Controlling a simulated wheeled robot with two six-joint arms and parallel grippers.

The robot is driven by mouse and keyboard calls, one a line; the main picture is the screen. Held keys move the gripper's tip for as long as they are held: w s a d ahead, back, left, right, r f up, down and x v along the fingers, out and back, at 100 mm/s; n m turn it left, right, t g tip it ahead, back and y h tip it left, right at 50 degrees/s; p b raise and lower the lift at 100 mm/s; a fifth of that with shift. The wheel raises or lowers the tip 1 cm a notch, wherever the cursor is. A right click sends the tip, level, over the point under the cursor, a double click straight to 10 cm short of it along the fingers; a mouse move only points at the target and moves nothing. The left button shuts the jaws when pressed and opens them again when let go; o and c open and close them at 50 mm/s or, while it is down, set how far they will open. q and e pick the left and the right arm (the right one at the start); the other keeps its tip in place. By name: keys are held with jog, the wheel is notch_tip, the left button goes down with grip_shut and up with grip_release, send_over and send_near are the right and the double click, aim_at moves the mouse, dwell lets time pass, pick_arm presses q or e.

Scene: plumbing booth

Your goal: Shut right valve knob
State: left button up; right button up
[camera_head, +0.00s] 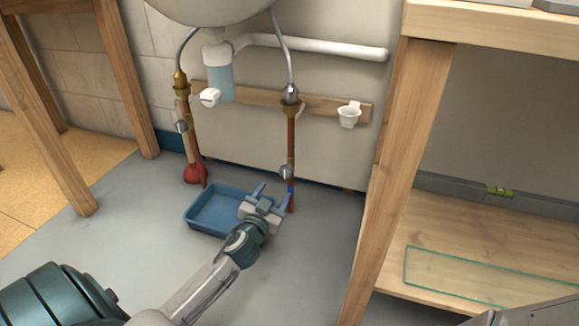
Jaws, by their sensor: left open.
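The right copper pipe (291,143) stands under the sink, with a braided hose at its top. A round metal valve (286,172) sits low on this pipe, and a small blue part shows just below it, partly hidden near my finger. My left gripper (272,193) is open and empty, low in front of the right pipe. Its right finger is close to the pipe just below the valve; I cannot tell whether they touch. The left pipe (190,140) has a similar valve (181,126). My right gripper is out of view.
A blue tray (193,219) lies on the floor beneath my left gripper. A red plunger (195,174) stands by the left pipe. A wooden bench leg (376,200) rises at right, with a glass pane (460,280) on the low shelf. The sink (212,8) overhangs.

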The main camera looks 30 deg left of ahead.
aim_at(285, 173)
pick_arm(q)
jog(key=b+x, duration=0.3)
jog(key=x, duration=0.6)
jog(key=shift+f+b, duration=0.1)
jog(key=shift+b, duration=0.2)
jog(key=shift+w+a, duration=0.2)
jog(key=shift+w, duration=0.35)
jog(key=shift+c, duration=0.5)
